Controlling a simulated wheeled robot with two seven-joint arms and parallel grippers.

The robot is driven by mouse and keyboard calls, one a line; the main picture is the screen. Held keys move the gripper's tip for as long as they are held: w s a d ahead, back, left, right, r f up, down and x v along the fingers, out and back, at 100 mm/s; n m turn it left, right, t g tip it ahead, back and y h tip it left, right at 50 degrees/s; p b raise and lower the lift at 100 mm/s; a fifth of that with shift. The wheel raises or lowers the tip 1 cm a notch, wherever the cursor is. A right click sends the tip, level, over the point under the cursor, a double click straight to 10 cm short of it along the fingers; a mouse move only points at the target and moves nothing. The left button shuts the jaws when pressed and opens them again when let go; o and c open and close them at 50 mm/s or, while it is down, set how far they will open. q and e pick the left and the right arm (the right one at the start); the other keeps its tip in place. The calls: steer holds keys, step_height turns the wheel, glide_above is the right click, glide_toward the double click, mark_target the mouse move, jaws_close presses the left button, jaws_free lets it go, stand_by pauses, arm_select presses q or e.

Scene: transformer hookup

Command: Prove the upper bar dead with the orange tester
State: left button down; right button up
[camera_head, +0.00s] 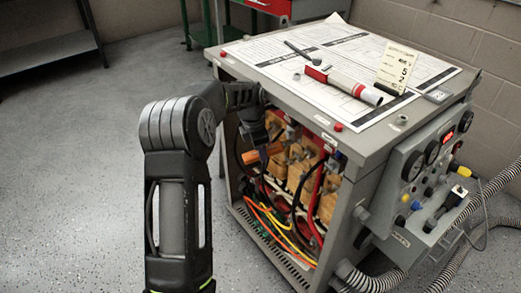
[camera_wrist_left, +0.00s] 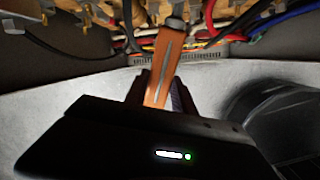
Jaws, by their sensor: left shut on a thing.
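The orange tester (camera_wrist_left: 163,68) is in my left gripper (camera_wrist_left: 160,95), which is shut on it in the left wrist view. Its grey tip points into the open cabinet. In the head view the orange tester (camera_head: 251,157) shows at the cabinet's open front, with my left gripper (camera_head: 256,135) just behind it, partly in shadow. The upper bar cannot be made out clearly among the tan coil blocks (camera_head: 300,168) and cables. I cannot tell whether the tip touches anything. My right gripper is not in view.
The grey cabinet (camera_head: 375,145) carries papers, a red-and-white tube (camera_head: 345,86) and a numbered card (camera_head: 398,66) on top. A gauge panel (camera_head: 425,165) is on its right side. Red, black, orange and green cables (camera_head: 275,225) hang in the opening.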

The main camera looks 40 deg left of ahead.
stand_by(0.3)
arm_select(q)
steer(key=shift+s+a, duration=0.2)
steer(key=shift+s, duration=0.4)
steer(key=shift+s+a, duration=0.15)
steer(key=shift+s, duration=0.4)
steer(key=s, duration=0.2)
steer(key=s+a, duration=0.1)
steer(key=s, duration=0.1)
steer(key=shift+s+a+b, duration=0.15)
steer(key=shift+s+b, duration=0.05)
steer(key=shift+b, duration=0.2)
